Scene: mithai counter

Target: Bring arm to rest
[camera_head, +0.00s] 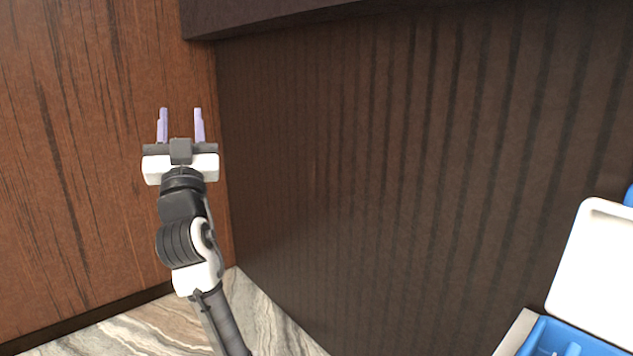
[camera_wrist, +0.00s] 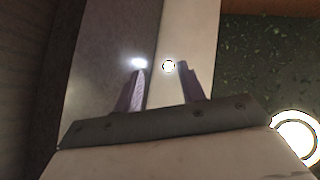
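My gripper (camera_head: 181,112) is raised in front of the wooden panels in the head view, with its two lilac fingers pointing up and spread apart. Nothing shows between the fingers. In the wrist view my gripper (camera_wrist: 160,75) also has its fingers apart and empty, with a pale strip and a grey surface behind them. My arm reaches up from the bottom of the head view.
A dark ribbed panel (camera_head: 380,170) stands right of my arm, with a dark ledge (camera_head: 260,14) above. A reddish wood panel (camera_head: 70,150) is at left. A blue container (camera_head: 560,340) with a white lid (camera_head: 597,275) is at lower right. The marble floor (camera_head: 140,330) is clear where visible.

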